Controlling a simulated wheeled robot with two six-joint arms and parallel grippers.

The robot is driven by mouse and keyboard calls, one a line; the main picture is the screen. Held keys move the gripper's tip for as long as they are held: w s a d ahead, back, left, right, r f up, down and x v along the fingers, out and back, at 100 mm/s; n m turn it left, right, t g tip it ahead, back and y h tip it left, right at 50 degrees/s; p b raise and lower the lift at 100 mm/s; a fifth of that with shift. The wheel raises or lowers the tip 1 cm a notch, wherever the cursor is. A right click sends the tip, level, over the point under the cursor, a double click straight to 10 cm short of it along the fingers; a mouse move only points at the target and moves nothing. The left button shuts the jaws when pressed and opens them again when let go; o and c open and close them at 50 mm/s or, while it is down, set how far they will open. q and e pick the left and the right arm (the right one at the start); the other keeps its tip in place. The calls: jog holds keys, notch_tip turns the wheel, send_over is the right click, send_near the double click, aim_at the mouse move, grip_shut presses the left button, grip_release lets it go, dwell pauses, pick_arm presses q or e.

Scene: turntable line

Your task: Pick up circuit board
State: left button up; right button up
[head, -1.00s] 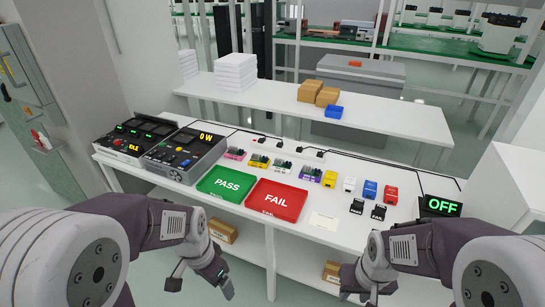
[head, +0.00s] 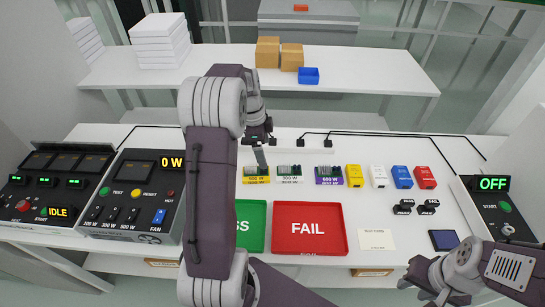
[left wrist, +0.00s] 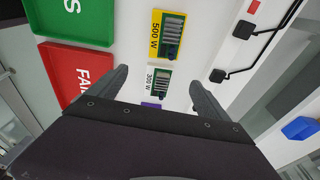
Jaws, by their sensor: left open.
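Several circuit boards on coloured bases stand in a row on the white table: yellow 500 W (head: 257,179), white 300 W (head: 289,179) and purple (head: 328,180). My left gripper (head: 261,155) is over the back of this row, near the yellow board. In the left wrist view my left gripper (left wrist: 162,90) is open and empty. The white board (left wrist: 158,82) shows between its fingers, the yellow board (left wrist: 168,38) lies beyond, and the purple one is mostly hidden. My right gripper (head: 418,283) is at the lower right, away from the boards; its jaws are unclear.
The red FAIL tray (head: 309,244) and green PASS tray (head: 253,238), partly behind my arm, lie in front of the boards. Coloured blocks (head: 402,177) stand to the right. Test consoles (head: 132,205) stand left. Cables and a raised shelf (head: 390,83) are behind.

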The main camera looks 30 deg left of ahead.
aim_at(256, 168)
pick_arm(q)
jog(key=shift+n, duration=0.5)
jog(key=a+f, duration=0.1)
jog(key=a, duration=0.1)
jog(key=s+a+f, duration=0.1)
jog(key=a+f, duration=0.1)
jog(key=shift+f, duration=0.15)
jog(key=shift+s, duration=0.25)
jog(key=shift+s+d+r, duration=0.15)
jog(key=shift+d+r, duration=0.1)
jog(key=f, duration=0.4)
jog(key=shift+w+b, duration=0.25)
jog(key=shift+b, duration=0.05)
jog(key=f, duration=0.5)
jog(key=shift+w+d+f, duration=0.15)
jog(key=shift+w, duration=0.15)
jog(key=shift+c, duration=0.9)
jog(key=c, duration=1.5)
